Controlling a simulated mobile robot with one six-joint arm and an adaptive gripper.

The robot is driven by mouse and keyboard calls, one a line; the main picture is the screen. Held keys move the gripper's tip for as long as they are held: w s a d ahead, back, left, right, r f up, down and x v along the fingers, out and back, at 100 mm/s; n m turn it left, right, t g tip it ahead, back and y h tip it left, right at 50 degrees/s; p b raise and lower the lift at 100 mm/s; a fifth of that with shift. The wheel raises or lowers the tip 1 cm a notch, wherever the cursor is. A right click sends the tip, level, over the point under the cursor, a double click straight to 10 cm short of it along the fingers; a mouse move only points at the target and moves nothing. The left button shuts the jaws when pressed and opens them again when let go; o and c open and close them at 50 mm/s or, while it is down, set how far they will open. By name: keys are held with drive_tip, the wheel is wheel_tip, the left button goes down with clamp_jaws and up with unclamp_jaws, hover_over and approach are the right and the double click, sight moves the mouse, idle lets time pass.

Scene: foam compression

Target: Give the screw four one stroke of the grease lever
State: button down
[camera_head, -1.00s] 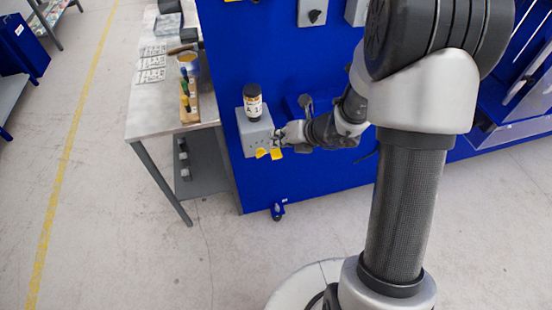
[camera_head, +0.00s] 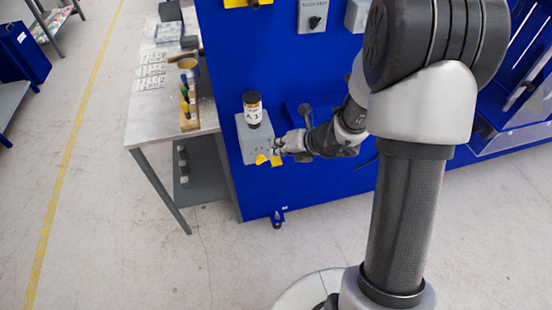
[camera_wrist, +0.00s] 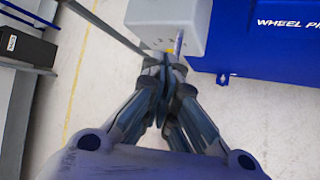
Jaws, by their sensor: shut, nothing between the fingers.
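A grey box (camera_head: 256,140) with a dark-capped jar (camera_head: 253,110) on top is mounted on the blue panel. The jar bears a label with black marks. Yellow parts (camera_head: 262,159) show at the lower front of the box, probably the lever; their exact shape is partly hidden by my gripper. My gripper (camera_head: 279,147) is at the box's right front, close to the yellow parts. In the wrist view the grey box (camera_wrist: 165,24) is straight ahead, and the fingertips (camera_wrist: 166,68) are shut together just below it, with a bit of yellow behind them. Whether they touch it I cannot tell.
A grey workbench (camera_head: 152,122) with a wooden rack (camera_head: 188,115) and papers stands to the left. The blue panel (camera_head: 262,60) carries further grey boxes, one of them a switch box (camera_head: 313,16). The floor (camera_head: 100,200) in front is open.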

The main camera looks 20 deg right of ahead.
sight(279, 158)
drive_tip(key=shift+f, duration=0.1)
idle(0.5)
drive_tip(key=shift+f+b, duration=0.3)
drive_tip(key=shift+b, duration=0.1)
drive_tip(key=shift+f+b, duration=1.2)
drive_tip(key=shift+f, duration=0.15)
idle(1.1)
idle(0.5)
drive_tip(key=shift+r+p, duration=1.6)
drive_tip(key=shift+r, duration=0.15)
wheel_tip(279, 158, up, 5)
drive_tip(key=p, duration=0.4)
drive_tip(key=shift+r+p, duration=0.1)
drive_tip(key=shift+p, duration=0.25)
